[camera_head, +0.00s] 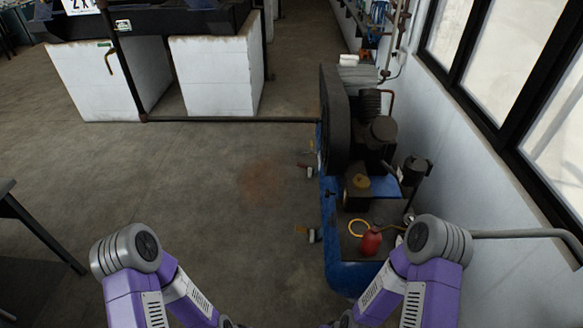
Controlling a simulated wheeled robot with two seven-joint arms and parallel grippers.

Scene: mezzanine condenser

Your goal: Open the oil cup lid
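A dark compressor-like machine (378,133) stands on a blue base by the right wall. A small brass-coloured round piece (361,182) sits on its near part. It may be the oil cup lid, but it is too small to tell, or to tell whether it is open. A red rounded can (371,241) stands on the near end of the machine's top, beside a yellow ring (358,228). My two arms come in from the bottom, left and right, bent inward. Their grippers are below the picture edge, so I cannot see what they hold.
A low dark bar (232,119) crosses the floor behind. White panels (212,75) stand at the back left. A dark table edge (30,225) is at the left. The middle floor is clear.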

